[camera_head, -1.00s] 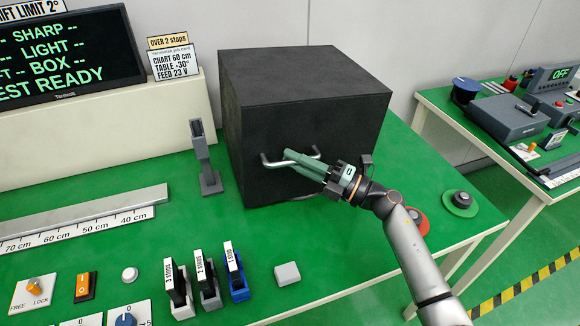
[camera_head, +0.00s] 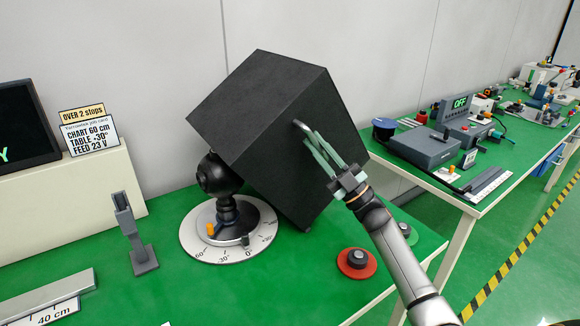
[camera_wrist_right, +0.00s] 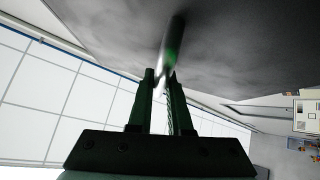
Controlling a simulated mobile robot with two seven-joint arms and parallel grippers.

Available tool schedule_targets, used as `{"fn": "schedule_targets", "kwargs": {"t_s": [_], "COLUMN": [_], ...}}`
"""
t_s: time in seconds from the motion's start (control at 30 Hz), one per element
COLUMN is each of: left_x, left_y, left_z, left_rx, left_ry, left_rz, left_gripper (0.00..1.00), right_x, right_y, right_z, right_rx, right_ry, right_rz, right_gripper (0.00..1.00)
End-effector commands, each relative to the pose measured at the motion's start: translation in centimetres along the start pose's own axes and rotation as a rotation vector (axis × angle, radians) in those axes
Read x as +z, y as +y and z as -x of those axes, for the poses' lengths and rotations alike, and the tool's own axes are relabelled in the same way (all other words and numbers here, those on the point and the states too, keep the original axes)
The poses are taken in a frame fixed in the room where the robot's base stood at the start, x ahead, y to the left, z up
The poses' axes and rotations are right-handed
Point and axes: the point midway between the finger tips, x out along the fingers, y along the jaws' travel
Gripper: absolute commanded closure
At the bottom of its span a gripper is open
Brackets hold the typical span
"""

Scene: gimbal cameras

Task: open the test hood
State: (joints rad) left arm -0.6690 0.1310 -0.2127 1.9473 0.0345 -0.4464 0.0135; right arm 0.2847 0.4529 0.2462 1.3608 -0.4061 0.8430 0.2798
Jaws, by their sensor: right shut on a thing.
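The test hood (camera_head: 285,135) is a black box, now tilted up off the green bench with its left side raised. My right gripper (camera_head: 316,142) is shut on the metal handle (camera_head: 302,127) on the hood's front face. In the right wrist view the gripper fingers (camera_wrist_right: 163,90) close around the handle bar (camera_wrist_right: 172,50), with the dark hood face above. Under the raised side a black ball-shaped device (camera_head: 215,175) on a stem stands on a round white dial base (camera_head: 262,225) with degree marks. My left gripper is not in view.
A grey upright post (camera_head: 133,235) stands left of the dial. A red-ringed knob (camera_head: 356,262) sits at the bench's front right, close to my right arm. A second green bench (camera_head: 440,175) with instruments stands to the right. A pale console with a screen (camera_head: 28,125) is at left.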

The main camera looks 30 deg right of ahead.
Motion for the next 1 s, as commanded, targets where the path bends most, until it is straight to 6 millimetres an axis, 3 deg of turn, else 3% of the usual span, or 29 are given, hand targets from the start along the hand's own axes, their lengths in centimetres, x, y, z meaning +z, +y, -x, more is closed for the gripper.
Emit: {"fn": "schedule_targets", "kwargs": {"t_s": [0.2, 0.4, 1.0], "left_x": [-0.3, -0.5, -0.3], "left_y": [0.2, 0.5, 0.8], "left_z": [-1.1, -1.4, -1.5], "left_rx": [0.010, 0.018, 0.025], "left_ry": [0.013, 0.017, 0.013], "left_rz": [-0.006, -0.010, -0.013], "left_gripper": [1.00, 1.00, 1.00], "right_x": [2.2, 3.4, 4.0], "right_y": [3.1, 4.7, 5.3], "right_z": [1.4, 2.2, 2.6], "right_rx": [0.098, 0.151, 0.175], "right_ry": [-0.025, -0.039, -0.046], "right_rz": [-0.093, -0.147, -0.175], "right_gripper": [1.00, 1.00, 1.00]}}
